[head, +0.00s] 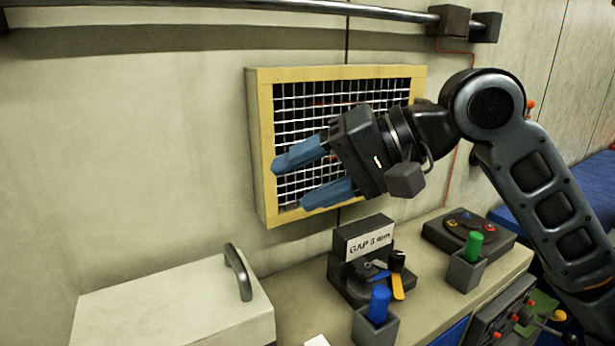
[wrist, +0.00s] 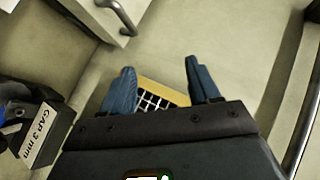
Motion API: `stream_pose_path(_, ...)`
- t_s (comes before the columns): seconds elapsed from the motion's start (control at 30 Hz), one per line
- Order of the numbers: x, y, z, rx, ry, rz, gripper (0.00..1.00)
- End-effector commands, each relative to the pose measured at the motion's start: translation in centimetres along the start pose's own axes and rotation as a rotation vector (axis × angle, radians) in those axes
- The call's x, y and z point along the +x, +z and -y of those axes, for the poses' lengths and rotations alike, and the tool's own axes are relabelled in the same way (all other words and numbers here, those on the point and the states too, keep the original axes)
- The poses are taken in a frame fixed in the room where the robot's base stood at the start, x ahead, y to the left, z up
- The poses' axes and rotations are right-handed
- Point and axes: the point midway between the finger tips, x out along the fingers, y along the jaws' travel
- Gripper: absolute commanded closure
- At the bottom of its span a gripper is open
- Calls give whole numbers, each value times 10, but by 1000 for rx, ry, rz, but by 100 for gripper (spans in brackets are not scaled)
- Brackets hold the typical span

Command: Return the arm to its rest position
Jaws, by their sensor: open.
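My gripper (head: 300,178) has two blue fingers that stand apart with nothing between them. It is raised in front of a yellow-framed wire grid (head: 262,150) on the wall, with the fingers pointing left in the head view. My arm reaches in from the right and bends at a high elbow. In the wrist view the fingers (wrist: 162,88) are spread, and part of the yellow grid frame (wrist: 172,92) shows between them. The gripper hides part of the grid in the head view.
A worktop (head: 425,278) below holds a black device labelled "GAP 3 mm" (head: 362,245), blue (head: 379,305) and green (head: 474,247) handles in holders, and a control box (head: 462,228). A pale handled box (head: 175,305) stands left. A metal rail (head: 280,8) runs above.

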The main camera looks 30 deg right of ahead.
Motion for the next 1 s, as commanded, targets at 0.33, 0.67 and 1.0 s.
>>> stream_pose_path(0.33,2,0,4,-4,-23,-8,39)
stream_pose_path(0.67,3,0,5,-4,-31,-9,39)
stream_pose_path(1.0,29,5,41,-6,-336,-158,39)
